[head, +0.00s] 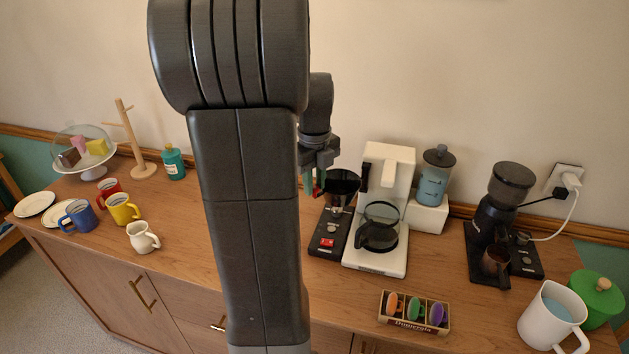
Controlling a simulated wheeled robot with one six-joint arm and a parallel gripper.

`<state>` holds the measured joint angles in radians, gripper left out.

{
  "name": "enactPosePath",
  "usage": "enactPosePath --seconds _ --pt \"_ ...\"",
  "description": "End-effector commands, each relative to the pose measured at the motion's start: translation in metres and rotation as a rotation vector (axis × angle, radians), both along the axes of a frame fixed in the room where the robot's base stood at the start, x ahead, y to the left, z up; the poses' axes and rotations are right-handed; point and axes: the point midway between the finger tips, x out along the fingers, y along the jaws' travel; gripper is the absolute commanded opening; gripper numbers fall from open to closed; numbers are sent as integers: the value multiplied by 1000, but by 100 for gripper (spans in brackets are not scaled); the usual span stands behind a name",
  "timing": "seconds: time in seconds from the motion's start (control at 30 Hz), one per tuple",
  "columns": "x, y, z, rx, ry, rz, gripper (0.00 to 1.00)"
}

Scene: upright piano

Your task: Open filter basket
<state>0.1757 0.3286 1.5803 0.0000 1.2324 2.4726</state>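The white coffee maker (392,170) stands on the wooden sideboard, with a glass carafe (379,230) on its base. A dark round bowl-shaped part (342,186), which looks like the filter basket, is at its left, above a black base with a red switch (328,241). A black handle (364,177) shows at the tower's left edge. I cannot tell whether the basket is swung out. My gripper (319,182) points down just left of the dark part, near something small and red. My arm hides part of it; its finger gap and any contact are unclear.
A blue-filled canister (434,177) stands right of the coffee maker. A black grinder (494,215) is farther right. A pod box (414,312), a white pitcher (552,317) and a green pot (597,297) are near the front. Several mugs stand left; my arm hides the middle.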

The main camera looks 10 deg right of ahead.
Motion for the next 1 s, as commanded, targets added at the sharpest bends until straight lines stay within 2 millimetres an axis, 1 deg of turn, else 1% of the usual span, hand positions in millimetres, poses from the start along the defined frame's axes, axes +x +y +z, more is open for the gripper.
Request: enactPosePath --seconds 0.03,0.1,0.37,0.47,0.57,0.9,1.0 --pt "0 0 0 0 -1 0 33" --pt "0 0 0 0 -1 0 43" --pt "0 0 1 0 0 0 43" --pt "0 0 6 -1 -3 0 43" --pt "1 0 18 -1 -4 0 43" --pt "1 0 95 -1 -5 0 43" --pt "0 0 113 0 -4 0 43"
